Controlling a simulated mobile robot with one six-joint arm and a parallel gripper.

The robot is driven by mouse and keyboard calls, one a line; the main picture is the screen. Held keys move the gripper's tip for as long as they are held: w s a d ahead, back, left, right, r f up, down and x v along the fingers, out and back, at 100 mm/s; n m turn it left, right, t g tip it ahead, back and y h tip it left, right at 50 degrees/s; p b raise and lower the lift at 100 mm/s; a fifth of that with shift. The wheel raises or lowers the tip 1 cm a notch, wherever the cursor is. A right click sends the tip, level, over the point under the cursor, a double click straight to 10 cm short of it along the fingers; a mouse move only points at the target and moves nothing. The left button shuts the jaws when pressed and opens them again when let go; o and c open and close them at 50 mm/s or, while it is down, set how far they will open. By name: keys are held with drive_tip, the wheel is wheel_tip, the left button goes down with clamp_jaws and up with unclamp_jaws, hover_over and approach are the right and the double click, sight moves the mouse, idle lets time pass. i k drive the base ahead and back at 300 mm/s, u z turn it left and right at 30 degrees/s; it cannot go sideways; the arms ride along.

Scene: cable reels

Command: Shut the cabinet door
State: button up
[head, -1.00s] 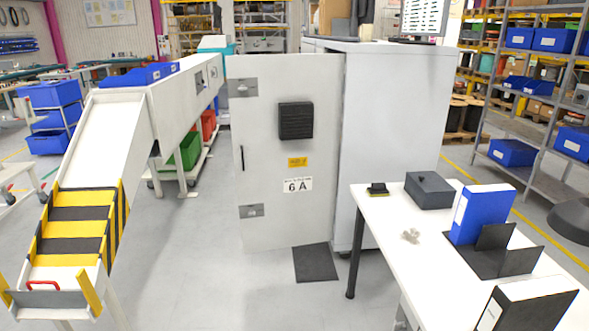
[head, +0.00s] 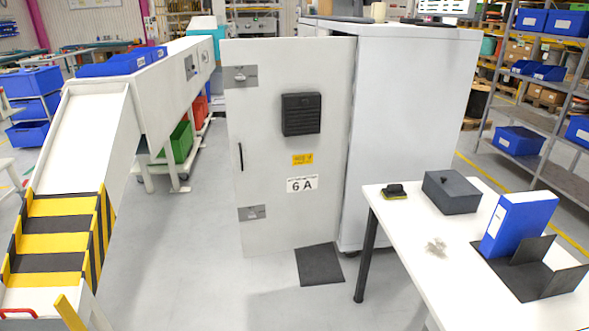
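The cabinet (head: 415,120) is a tall light-grey box in the middle of the head view. Its door (head: 268,180) is a flat panel facing me, with a black vent, a yellow label and a "6 A" sign. A thin dark handle (head: 240,156) sits near the door's left edge, and metal plates show above and below it. A dark gap runs between the door's right edge and the cabinet side, so the door looks not flush; how far it stands open I cannot tell. My gripper is not in view.
A white conveyor chute (head: 88,130) with yellow-black stripes stands at the left. A white table (head: 405,215) with a grey box (head: 451,192) and blue binder (head: 518,224) stands at the right front. A dark mat (head: 320,265) lies below the door. Grey floor is clear between chute and table.

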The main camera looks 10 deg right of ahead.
sight(293, 187)
drive_tip(key=z, duration=0.05)
drive_tip(key=k, duration=1.3)
drive_tip(key=u, duration=0.35)
drive_tip(key=i, duration=0.4)
drive_tip(key=u, duration=0.7)
drive_tip(key=i, duration=1.35)
drive_tip(key=z, duration=0.6)
drive_tip(key=i, duration=0.5)
drive_tip(key=z, duration=0.15)
